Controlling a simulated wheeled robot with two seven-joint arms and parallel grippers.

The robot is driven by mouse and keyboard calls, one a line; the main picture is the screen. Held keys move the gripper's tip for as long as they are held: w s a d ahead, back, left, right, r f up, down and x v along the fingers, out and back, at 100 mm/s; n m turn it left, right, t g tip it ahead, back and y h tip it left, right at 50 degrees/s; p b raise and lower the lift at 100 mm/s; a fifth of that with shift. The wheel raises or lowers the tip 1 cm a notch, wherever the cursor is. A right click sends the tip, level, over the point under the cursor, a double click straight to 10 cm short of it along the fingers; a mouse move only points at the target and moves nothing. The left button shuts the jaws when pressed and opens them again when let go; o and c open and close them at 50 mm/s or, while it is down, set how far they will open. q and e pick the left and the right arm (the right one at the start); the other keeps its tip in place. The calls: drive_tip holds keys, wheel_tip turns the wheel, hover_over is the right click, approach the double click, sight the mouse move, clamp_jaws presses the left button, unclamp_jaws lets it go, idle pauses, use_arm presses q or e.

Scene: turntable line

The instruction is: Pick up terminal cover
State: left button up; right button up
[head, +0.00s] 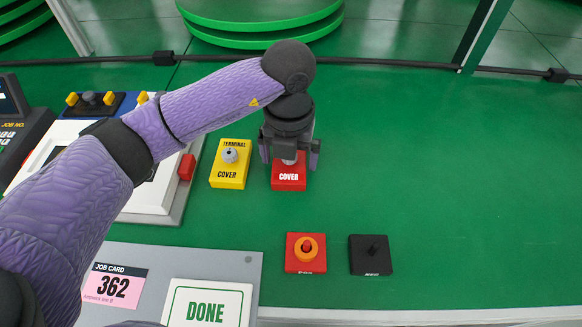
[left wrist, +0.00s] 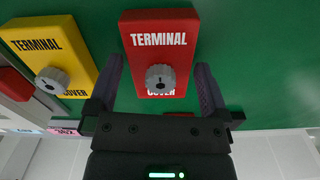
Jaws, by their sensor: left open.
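A red terminal cover (head: 289,184) with a grey knob lies on the green table, partly hidden by my left gripper in the head view. A yellow terminal cover (head: 228,175) with a grey knob lies just left of it. My left gripper (head: 290,160) is over the red cover, pointing down. In the left wrist view the gripper (left wrist: 160,85) is open, with one finger on each side of the grey knob of the red cover (left wrist: 160,30). I see no contact with the knob. The yellow cover (left wrist: 42,45) is left of the fingers. My right gripper is not in view.
A red block with an orange ring (head: 305,253) and a black block (head: 371,255) lie nearer the front edge. A grey board (head: 255,275) holds a job card (head: 112,286) marked 362 and a DONE plate (head: 206,305). The table's right side is clear.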

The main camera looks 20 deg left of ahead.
use_arm(q)
drive_tip(key=c, duration=0.9)
drive_tip(key=shift+c, duration=0.6)
drive_tip(key=shift+r, duration=0.15)
